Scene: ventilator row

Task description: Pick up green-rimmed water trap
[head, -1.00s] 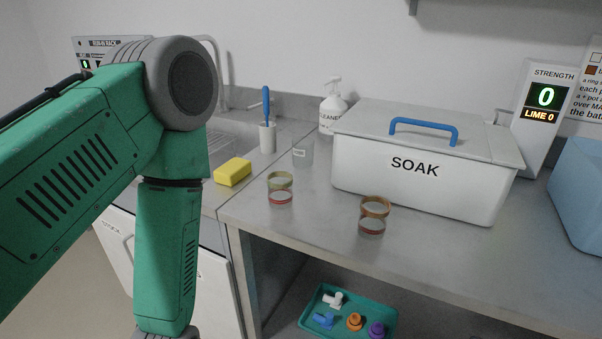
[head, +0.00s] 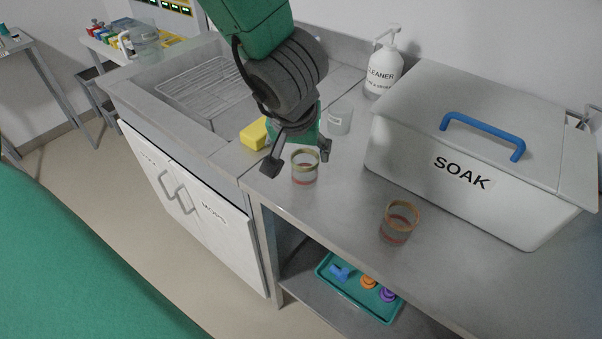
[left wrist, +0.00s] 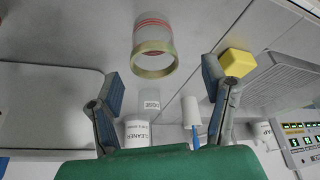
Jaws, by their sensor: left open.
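The green-rimmed water trap (head: 305,170) is a clear cup with an olive-green rim and red bands near its base, upright on the steel counter. A similar cup with an amber-brown rim (head: 399,222) stands to its right. My left gripper (head: 298,158) is open and empty, its fingers spread at the near trap's rim in the head view. In the left wrist view, the green-rimmed trap (left wrist: 153,46) appears ahead, between and beyond the spread fingers of the left gripper (left wrist: 162,85), apparently not gripped. My right gripper is not in view.
A yellow sponge (head: 255,134) and a clear beaker (head: 340,118) stand close by. The white SOAK box (head: 480,190) and the cleaner bottle (head: 382,70) are behind. A teal tray (head: 335,283) of small parts lies on the shelf below.

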